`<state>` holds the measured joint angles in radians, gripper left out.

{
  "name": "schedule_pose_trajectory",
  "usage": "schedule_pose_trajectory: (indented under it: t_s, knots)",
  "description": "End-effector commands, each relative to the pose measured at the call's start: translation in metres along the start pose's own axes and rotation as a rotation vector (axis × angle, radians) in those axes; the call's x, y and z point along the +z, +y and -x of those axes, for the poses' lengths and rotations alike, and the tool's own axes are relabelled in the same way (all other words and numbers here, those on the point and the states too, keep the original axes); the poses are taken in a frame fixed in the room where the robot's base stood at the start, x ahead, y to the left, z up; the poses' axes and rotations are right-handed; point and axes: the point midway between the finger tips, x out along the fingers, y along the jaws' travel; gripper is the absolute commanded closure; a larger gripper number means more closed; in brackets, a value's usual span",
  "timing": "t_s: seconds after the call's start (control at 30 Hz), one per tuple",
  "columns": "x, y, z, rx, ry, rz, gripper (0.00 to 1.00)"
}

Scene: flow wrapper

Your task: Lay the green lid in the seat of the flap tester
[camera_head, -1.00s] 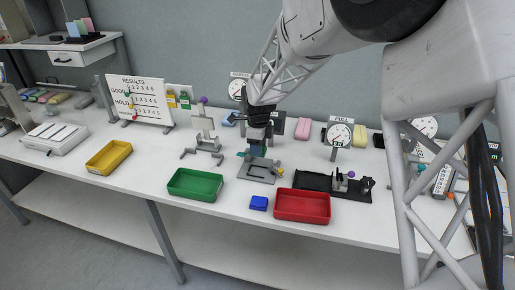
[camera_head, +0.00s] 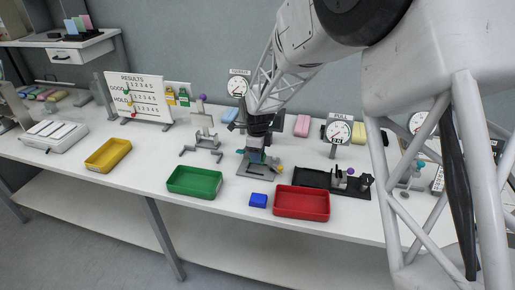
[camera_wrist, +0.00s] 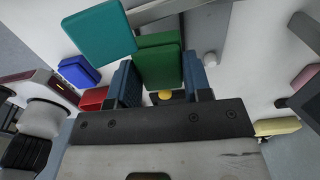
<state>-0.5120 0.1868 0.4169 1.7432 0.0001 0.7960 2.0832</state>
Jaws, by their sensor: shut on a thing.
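My gripper (camera_head: 257,147) is low over a grey metal stand (camera_head: 262,173) with a yellow knob, which looks like the flap tester. In the wrist view its two blue-grey fingers (camera_wrist: 161,82) are shut on a green block-like piece, the green lid (camera_wrist: 158,68). A teal block (camera_wrist: 98,33) shows just beyond the lid at upper left, and a teal patch shows by the fingertips in the head view. The yellow knob (camera_wrist: 165,95) shows between the fingers. The seat is mostly hidden by the gripper and lid; I cannot tell whether the lid touches it.
A green tray (camera_head: 194,193) stands front left of the stand, and a red tray (camera_head: 303,215) front right. A small blue box (camera_head: 258,200) lies between them. A black fixture (camera_head: 312,178) with a PULL gauge (camera_head: 338,132) behind it is at right. A grey stand (camera_head: 205,135) is at left.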

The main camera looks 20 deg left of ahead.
Motion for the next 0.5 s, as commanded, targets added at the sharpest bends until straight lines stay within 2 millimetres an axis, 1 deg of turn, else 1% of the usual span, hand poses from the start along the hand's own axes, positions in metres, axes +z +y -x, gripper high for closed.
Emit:
schedule_pose_trajectory:
  t_s: [0.2,0.5]
  knots:
    - [0.0,0.0,-0.019,0.0,0.0,0.0,0.77]
    - [0.0,0.0,-0.037,-0.001,-0.001,0.0,0.77]
